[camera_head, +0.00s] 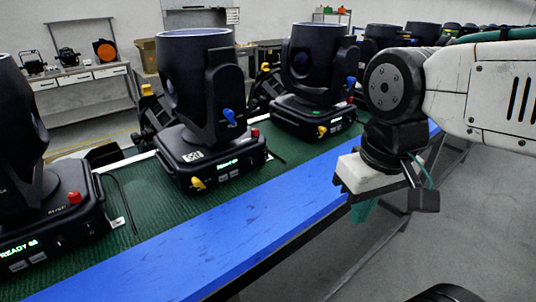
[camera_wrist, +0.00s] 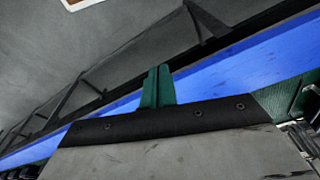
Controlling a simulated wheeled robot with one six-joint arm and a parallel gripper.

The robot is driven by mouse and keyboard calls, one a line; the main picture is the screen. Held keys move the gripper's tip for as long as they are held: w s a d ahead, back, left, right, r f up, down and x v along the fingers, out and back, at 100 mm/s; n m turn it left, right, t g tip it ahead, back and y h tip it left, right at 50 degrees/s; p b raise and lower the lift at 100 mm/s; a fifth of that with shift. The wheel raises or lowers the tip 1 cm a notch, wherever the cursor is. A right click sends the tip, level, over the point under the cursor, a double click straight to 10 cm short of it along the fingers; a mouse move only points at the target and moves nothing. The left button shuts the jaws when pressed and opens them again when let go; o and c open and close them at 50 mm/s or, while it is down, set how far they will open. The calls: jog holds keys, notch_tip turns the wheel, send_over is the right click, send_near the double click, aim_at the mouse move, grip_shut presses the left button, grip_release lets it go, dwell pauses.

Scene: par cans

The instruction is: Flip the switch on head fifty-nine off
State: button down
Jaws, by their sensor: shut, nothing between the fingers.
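Several black moving-head lights stand in a row on a green mat behind a blue edge strip. The middle head (camera_head: 198,85) has a white number label (camera_head: 193,157), too small to read surely, and a lit green display. Its base carries a yellow knob (camera_head: 197,183), a red knob (camera_head: 255,132) and small front controls; no switch position can be made out. The left head (camera_head: 60,215) shows a green display reading READY and a blurred number. My gripper (camera_head: 362,211) is shut and empty, with teal fingers, beyond the blue strip's front edge. The fingers (camera_wrist: 157,86) also show in the wrist view.
The blue strip (camera_head: 215,245) runs along the bench front, with metal legs below. Another head (camera_head: 318,65) stands behind, with more beyond. A black cable lies on the green mat (camera_head: 130,200). Grey floor (camera_head: 480,230) is open at the right.

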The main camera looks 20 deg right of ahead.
aim_at(265, 154)
jog(key=w+a+r+m+t, duration=0.1)
jog(key=w+m, duration=0.6)
jog(key=w, duration=0.4)
jog(key=w+r+m+t+y, duration=0.1)
jog(key=w+m, duration=0.6)
jog(key=w, duration=0.5)
jog(key=shift+w+a+r, duration=0.25)
jog(key=shift+a+r, duration=0.1)
jog(key=shift+a, duration=0.05)
jog(key=x, duration=0.9)
jog(key=shift+a+f, duration=0.1)
jog(key=shift+f, duration=0.05)
jog(key=w, duration=0.2)
jog(key=w+a+f, duration=0.1)
jog(key=shift+w, duration=0.1)
jog(key=shift+w+a, duration=0.1)
jog(key=shift+w, duration=0.4)
jog(key=shift+f, duration=0.1)
